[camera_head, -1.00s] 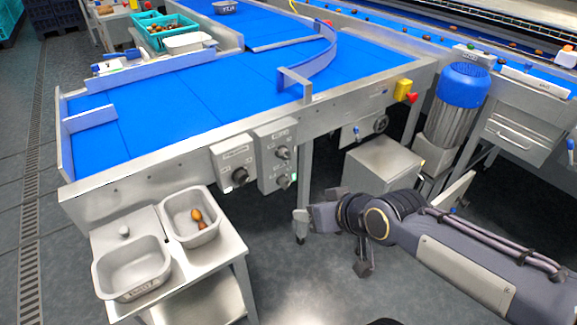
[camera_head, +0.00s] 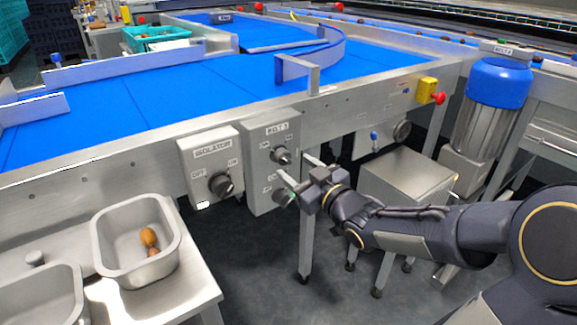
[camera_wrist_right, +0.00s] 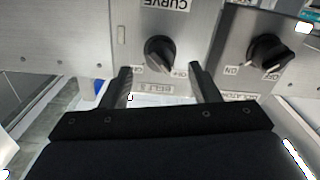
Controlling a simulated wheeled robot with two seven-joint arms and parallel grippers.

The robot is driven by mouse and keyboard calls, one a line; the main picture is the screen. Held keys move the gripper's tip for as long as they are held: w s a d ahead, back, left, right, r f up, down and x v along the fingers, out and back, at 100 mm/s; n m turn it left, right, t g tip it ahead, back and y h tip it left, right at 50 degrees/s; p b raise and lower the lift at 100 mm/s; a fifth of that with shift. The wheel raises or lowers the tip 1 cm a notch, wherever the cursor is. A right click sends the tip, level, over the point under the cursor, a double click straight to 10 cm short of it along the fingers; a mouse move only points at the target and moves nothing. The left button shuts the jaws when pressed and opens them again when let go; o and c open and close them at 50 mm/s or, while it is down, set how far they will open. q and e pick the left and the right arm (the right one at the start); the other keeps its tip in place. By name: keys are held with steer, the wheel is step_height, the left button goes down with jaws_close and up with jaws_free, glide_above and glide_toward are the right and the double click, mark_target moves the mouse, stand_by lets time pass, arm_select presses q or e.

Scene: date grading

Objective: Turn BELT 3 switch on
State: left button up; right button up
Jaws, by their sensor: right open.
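The BELT 3 switch is a dark rotary knob (camera_head: 281,156) on the upper part of a grey box under the conveyor's edge. It also shows in the right wrist view (camera_wrist_right: 160,50), upside down, with its BELT 3 label and ON and OFF marks. I cannot tell for certain which mark it points at. My right gripper (camera_head: 297,167) is open and empty in front of this box. In the right wrist view its fingertips (camera_wrist_right: 160,70) lie to either side of the knob, apparently short of it. My left gripper is not in view.
Left of the box is the ISOLATOR knob (camera_head: 220,185). A red stop button (camera_head: 438,98), a blue motor (camera_head: 500,84) and a tray with dates (camera_head: 102,228) are nearby.

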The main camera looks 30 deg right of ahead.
mark_target(288, 161)
steer(key=w, duration=0.4)
steer(key=shift+a+b, duration=0.15)
steer(key=shift+b, duration=0.15)
steer(key=c, duration=1)
